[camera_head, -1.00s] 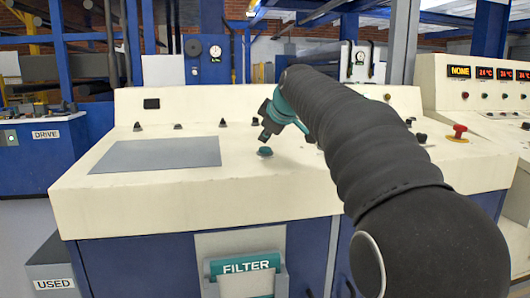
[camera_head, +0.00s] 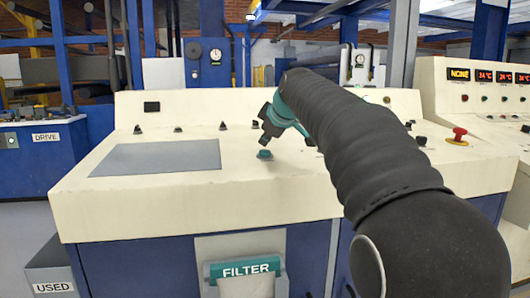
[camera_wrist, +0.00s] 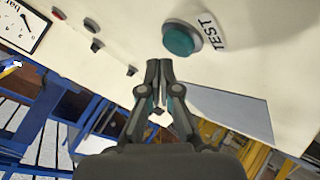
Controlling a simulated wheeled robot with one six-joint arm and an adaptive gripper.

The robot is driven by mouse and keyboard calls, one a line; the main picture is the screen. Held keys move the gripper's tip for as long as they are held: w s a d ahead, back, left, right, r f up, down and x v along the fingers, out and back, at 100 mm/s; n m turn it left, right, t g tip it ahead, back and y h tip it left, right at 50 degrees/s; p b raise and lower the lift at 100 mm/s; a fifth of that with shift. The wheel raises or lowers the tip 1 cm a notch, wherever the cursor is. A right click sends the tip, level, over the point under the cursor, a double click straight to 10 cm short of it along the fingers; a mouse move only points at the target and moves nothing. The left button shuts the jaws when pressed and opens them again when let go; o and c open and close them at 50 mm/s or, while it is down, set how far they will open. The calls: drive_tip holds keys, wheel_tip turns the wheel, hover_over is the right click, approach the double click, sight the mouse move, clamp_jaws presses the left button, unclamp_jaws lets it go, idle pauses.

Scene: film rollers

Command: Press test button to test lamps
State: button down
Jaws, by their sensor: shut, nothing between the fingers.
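The test button (camera_head: 265,154) is a round teal button in a dark ring on the sloped cream console (camera_head: 190,205). In the wrist view the teal button (camera_wrist: 180,40) sits beside the printed word TEST, just beyond my fingertips. My gripper (camera_head: 265,141) is above the button in the head view, pointing down at it. In the wrist view my gripper (camera_wrist: 159,64) has its fingertips together with nothing between them. A small gap shows between the tips and the button. I see no lamp that I can name for certain as a test lamp.
A grey flat panel (camera_head: 157,157) lies on the console's left. Several dark knobs stand along its back. A red emergency button (camera_head: 459,133) is on the right. A gauge (camera_wrist: 22,24) shows in the wrist view. A FILTER holder (camera_head: 245,268) hangs on the front.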

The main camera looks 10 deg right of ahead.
sight(266, 153)
drive_tip(key=shift+f, duration=0.1)
drive_tip(key=shift+f+b, duration=0.3)
drive_tip(key=shift+f, duration=0.05)
drive_tip(key=shift+w+f+b, duration=0.1)
drive_tip(key=shift+f+b, duration=0.3)
drive_tip(key=shift+f, duration=0.1)
idle(1.2)
drive_tip(key=shift+r, duration=0.15)
drive_tip(key=shift+r+p, duration=0.75)
drive_tip(key=shift+r, duration=0.15)
drive_tip(key=r+p, duration=0.2)
drive_tip(key=r, duration=0.1)
drive_tip(key=r+p, duration=0.2)
drive_tip(key=shift+s, duration=0.3)
drive_tip(key=shift+f, duration=0.1)
